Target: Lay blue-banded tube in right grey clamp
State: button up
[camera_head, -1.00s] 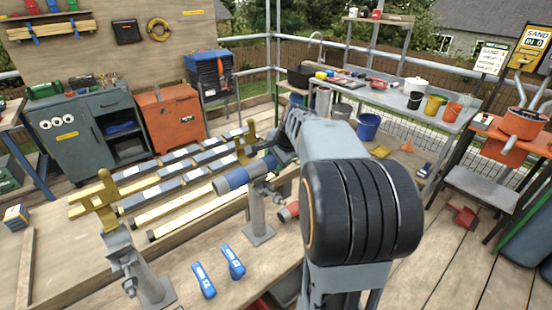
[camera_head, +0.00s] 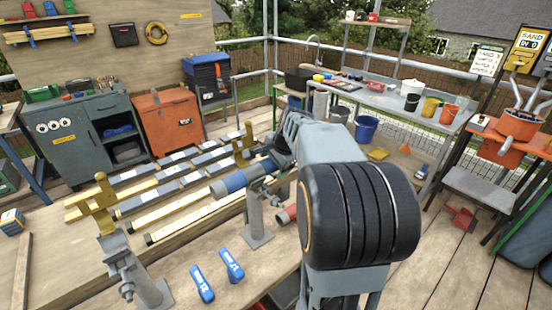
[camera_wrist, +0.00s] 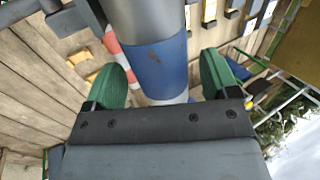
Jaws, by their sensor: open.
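The blue-banded tube (camera_head: 228,184) is grey with a wide blue band. In the head view it lies roughly level at the top of the right grey clamp (camera_head: 256,222), its far part hidden by my arm. Whether it is fully seated in the clamp cannot be told. In the wrist view the blue band (camera_wrist: 160,68) is between the green fingers of my gripper (camera_wrist: 165,82). The gripper is open, with a gap on each side of the tube. The left grey clamp (camera_head: 125,268) stands at the front left, below a yellow bracket (camera_head: 100,205).
Several grey and yellow bars (camera_head: 160,180) lie on the workbench behind the clamps. Two blue-handled tools (camera_head: 231,266) lie at the front edge. A red-ended piece (camera_head: 287,214) is right beside the right clamp. A side table (camera_head: 400,100) with pots stands behind.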

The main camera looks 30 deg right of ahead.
jog(key=v, duration=1.3)
jog(key=shift+s+r+p, duration=0.15)
jog(key=shift+r+p, duration=0.15)
jog(key=shift+r, duration=0.1)
jog(key=s+a+f+n+g+p, duration=0.1)
jog(key=s+a+f+n, duration=0.4)
jog(key=a+f+n, duration=0.2)
jog(key=s+a+f+n+p, duration=0.1)
jog(key=s+a+f+n, duration=0.4)
jog(key=a+f+n, duration=0.3)
jog(key=a+n, duration=0.2)
jog(key=a, duration=0.1)
jog(key=shift+s+g+h, duration=0.2)
jog(key=shift+g+h, duration=0.1)
jog(key=shift+g, duration=0.1)
jog(key=shift+r, duration=0.1)
